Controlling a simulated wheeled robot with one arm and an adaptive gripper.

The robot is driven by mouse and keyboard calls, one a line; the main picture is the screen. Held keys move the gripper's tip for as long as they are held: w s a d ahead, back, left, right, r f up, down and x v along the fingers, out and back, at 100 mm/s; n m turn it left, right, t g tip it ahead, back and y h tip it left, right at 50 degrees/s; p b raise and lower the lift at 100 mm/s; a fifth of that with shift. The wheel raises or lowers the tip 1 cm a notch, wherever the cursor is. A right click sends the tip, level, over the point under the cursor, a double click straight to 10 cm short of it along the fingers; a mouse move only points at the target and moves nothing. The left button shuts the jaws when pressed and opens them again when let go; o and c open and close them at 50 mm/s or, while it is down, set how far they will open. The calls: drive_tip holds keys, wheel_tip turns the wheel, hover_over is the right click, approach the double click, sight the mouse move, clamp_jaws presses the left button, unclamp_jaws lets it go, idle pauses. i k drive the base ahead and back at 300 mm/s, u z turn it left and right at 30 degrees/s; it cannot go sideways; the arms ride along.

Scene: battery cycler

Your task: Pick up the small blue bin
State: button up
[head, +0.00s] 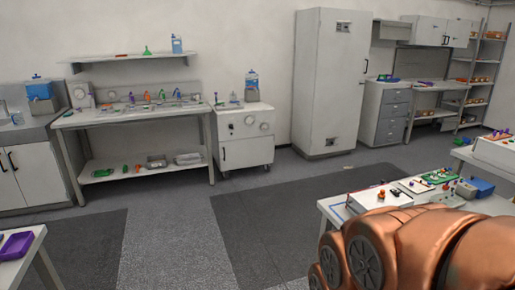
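A small blue box-like thing (481,187), which may be the small blue bin, sits on the bench at the right. It is small in the picture, so I cannot tell whether its top is open. A darker thing (466,189) stands just left of it. My copper-coloured arm fills the lower right corner, in front of that bench. My gripper is not in view.
The bench (333,208) at right also holds a white device (380,199) and a green board (440,176). A purple tray (16,245) lies on a table at lower left. A tall grey cabinet (330,85) stands at the back. The middle floor is clear.

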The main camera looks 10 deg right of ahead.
sight(467, 141)
drive_tip(key=i, duration=4.7)
drive_tip(key=z, duration=2.4)
drive_tip(key=i, duration=5.35)
